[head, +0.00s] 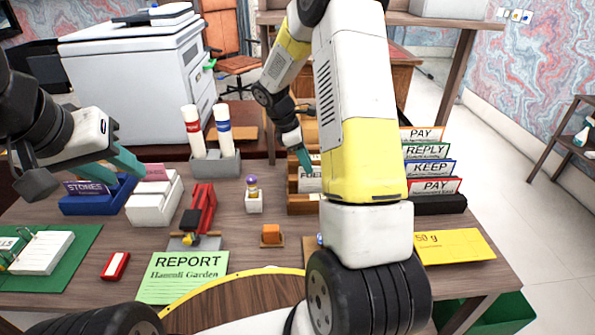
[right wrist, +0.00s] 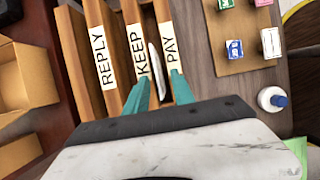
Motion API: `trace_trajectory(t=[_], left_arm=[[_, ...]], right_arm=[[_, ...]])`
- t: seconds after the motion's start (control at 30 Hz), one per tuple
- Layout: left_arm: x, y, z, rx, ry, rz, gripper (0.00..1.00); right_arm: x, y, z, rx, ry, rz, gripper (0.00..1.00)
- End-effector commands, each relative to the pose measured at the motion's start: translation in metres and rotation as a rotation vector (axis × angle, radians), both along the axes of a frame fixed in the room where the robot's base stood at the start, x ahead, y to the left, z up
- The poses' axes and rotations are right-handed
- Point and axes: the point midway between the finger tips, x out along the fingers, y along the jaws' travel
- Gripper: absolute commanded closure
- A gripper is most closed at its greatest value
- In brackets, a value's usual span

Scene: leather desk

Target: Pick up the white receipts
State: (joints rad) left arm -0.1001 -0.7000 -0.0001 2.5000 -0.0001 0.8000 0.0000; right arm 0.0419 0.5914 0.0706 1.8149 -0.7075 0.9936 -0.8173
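A white paper marked "FUEL" (head: 310,181), which looks like the white receipts, stands in a wooden slotted rack (head: 293,204) at the middle of the desk. In the right wrist view a thin white upright piece (right wrist: 153,68), apparently the same paper, stands between the KEEP and PAY dividers. My right gripper (head: 304,157) is over the rack. In the right wrist view its teal fingers (right wrist: 159,92) are apart, one on each side of the white piece; contact is unclear. My left gripper (head: 110,163) is open and empty, above the blue and white boxes.
A blue STONES box (head: 88,203) and a white box (head: 151,210) stand at left. A grey holder (head: 217,165) with two rolls is behind. An upright card sorter (head: 439,204) and a yellow envelope (head: 455,246) are at right. A green REPORT sheet (head: 182,277) lies in front.

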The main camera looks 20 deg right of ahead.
Motion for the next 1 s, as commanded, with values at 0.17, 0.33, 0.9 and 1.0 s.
trace_trajectory(t=[0.17,0.33,0.9,1.0], left_arm=[[0.0,0.0,0.0,0.0,0.0,0.0,0.64],[0.0,0.0,0.0,0.0,0.0,0.0,0.64],[0.0,0.0,0.0,0.0,0.0,0.0,0.64],[0.0,0.0,0.0,0.0,0.0,0.0,0.64]], right_arm=[[0.0,-0.012,-0.019,-0.001,0.002,-0.002,0.7],[-0.001,-0.021,-0.04,0.0,0.001,0.0,0.7],[-0.001,-0.022,-0.043,0.001,-0.002,-0.001,1.0],[-0.001,-0.022,-0.043,0.001,-0.002,-0.001,1.0]])
